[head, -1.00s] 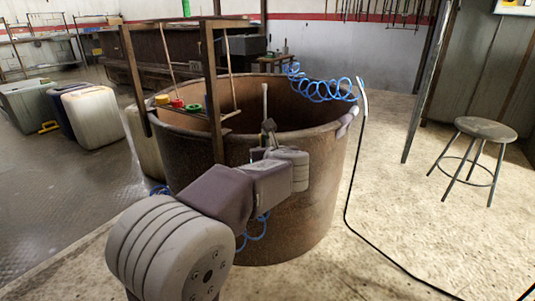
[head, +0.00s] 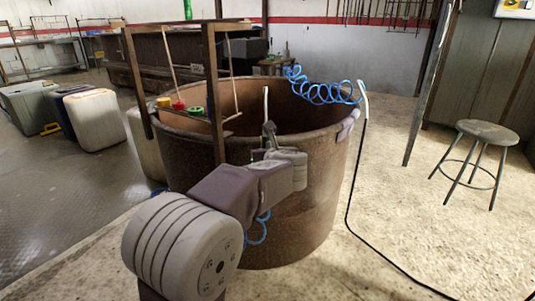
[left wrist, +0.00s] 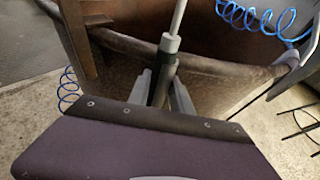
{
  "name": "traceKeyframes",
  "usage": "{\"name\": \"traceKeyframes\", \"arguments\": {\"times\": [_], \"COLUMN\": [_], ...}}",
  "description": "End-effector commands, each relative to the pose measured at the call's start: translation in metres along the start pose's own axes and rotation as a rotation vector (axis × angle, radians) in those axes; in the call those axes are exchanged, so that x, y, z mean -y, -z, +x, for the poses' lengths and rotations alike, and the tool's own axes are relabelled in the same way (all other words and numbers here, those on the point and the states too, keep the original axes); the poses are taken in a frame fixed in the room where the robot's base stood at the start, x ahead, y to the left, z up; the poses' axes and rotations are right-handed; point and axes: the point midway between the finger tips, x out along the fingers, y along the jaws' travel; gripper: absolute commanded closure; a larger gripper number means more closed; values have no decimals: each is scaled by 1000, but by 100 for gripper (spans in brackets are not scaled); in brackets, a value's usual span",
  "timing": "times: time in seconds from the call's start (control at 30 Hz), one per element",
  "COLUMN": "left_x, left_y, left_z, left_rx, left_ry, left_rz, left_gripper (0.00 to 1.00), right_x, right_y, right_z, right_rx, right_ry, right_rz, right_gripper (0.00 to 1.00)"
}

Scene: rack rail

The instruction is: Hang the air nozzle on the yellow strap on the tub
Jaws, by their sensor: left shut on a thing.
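The large rusty brown tub (head: 285,220) stands in the middle of the head view, its rim (left wrist: 125,42) crossing the left wrist view. My left gripper (left wrist: 163,88) is shut on the dark body of the air nozzle (left wrist: 169,58), which has a grey collar and a pale tube pointing up. The nozzle's pale tube (head: 265,102) shows at the tub's near rim in the head view. My right gripper is out of view.
A rusty upright frame (head: 215,95) stands at the tub's left side. A coiled blue hose (head: 322,90) lies along the far right rim, with a black cable (head: 348,190) down the right. Canisters (head: 96,120) stand left; a stool (head: 486,130) stands right on open floor.

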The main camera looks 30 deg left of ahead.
Motion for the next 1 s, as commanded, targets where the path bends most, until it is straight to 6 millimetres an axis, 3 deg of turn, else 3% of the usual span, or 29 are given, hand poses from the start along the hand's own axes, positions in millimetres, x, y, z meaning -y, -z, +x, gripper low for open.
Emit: {"name": "traceKeyframes", "arguments": {"times": [0.4,1.0], "left_x": [0,0], "left_y": [18,26], "left_z": [7,10], "left_rx": [1,1], "left_ry": [0,0], "left_rz": [0,2], "left_gripper": [94,94], "right_x": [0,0], "right_y": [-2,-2], "right_z": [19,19], "right_rx": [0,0], "right_ry": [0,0], "right_rz": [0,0], "right_gripper": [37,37]}}
